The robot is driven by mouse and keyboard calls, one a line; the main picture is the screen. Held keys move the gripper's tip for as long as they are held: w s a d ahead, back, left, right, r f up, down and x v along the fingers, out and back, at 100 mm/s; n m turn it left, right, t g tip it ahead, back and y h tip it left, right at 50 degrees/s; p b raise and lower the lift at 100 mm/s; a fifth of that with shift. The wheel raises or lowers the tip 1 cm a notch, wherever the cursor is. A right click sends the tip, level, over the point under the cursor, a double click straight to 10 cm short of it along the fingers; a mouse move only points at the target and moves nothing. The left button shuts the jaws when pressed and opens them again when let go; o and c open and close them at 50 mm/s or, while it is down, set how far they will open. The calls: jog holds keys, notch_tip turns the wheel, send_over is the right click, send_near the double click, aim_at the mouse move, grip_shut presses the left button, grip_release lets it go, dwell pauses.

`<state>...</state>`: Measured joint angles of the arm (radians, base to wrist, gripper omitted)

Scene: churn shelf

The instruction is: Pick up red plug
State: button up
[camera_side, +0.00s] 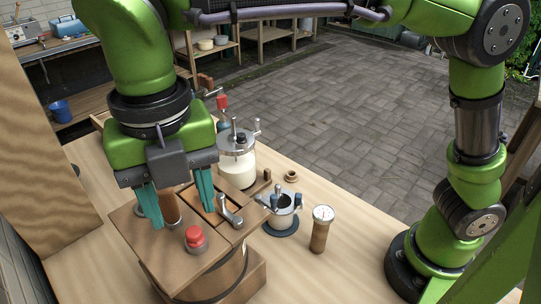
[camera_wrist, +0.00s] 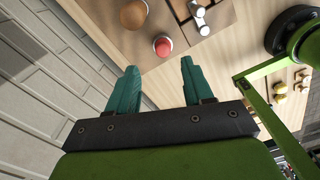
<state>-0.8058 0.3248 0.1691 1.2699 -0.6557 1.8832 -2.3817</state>
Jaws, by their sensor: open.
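The red plug (camera_side: 195,236) is a small round red knob with a grey collar. It sits on the wooden lid (camera_side: 150,248) of a churn, near the lid's front. It also shows in the wrist view (camera_wrist: 162,46), beyond my fingertips. My gripper (camera_side: 182,212) has two teal fingers spread apart, pointing down over the lid behind the plug. In the wrist view my gripper (camera_wrist: 160,68) is open, with nothing held. The fingers are apart from the plug; their exact height above the lid is hard to tell.
A brown knob (camera_side: 171,208) stands between my fingers in the side view. A metal crank (camera_side: 230,212) lies right of the plug. A glass jar (camera_side: 238,168), a small metal pot (camera_side: 283,215) and a dial gauge (camera_side: 322,230) stand on the table. A wooden panel rises at left.

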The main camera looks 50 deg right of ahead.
aim_at(193, 231)
jog(key=shift+d+f, duration=0.15)
jog(key=shift+f, duration=1.2)
jog(key=shift+d+f, duration=0.15)
jog(key=shift+f, duration=1.2)
grip_shut()
